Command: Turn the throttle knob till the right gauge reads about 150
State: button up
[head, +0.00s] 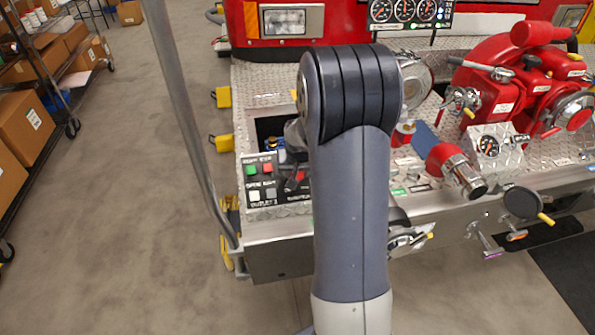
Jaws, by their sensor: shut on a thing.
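The gauge panel stands at the top of the head view with three round gauges; the right gauge (427,10) has a dark face, and its reading is too small to tell. My gripper (296,180) shows only in part, dark, at the left edge of my own arm, low over the control panel. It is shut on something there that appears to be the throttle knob. A little red shows at the fingers, but my arm hides most of the knob and its label.
The button panel (262,181) with green, red, white and dark buttons is just left of my gripper. A red pump (520,85), a small gauge (489,146) and a red-and-silver outlet (455,170) are to the right. A shelf with boxes (25,115) is far left, with clear floor between.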

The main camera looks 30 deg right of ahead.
jog(key=c, duration=0.4)
jog(key=shift+f+m+b, duration=0.15)
jog(key=shift+m+b, duration=0.55)
jog(key=o, duration=1)
jog(key=shift+r, duration=0.2)
jog(key=v, duration=1)
jog(key=shift+s+d+r, duration=0.1)
jog(key=shift+d+r, duration=0.05)
jog(key=shift+r, duration=0.2)
jog(key=shift+f, duration=0.1)
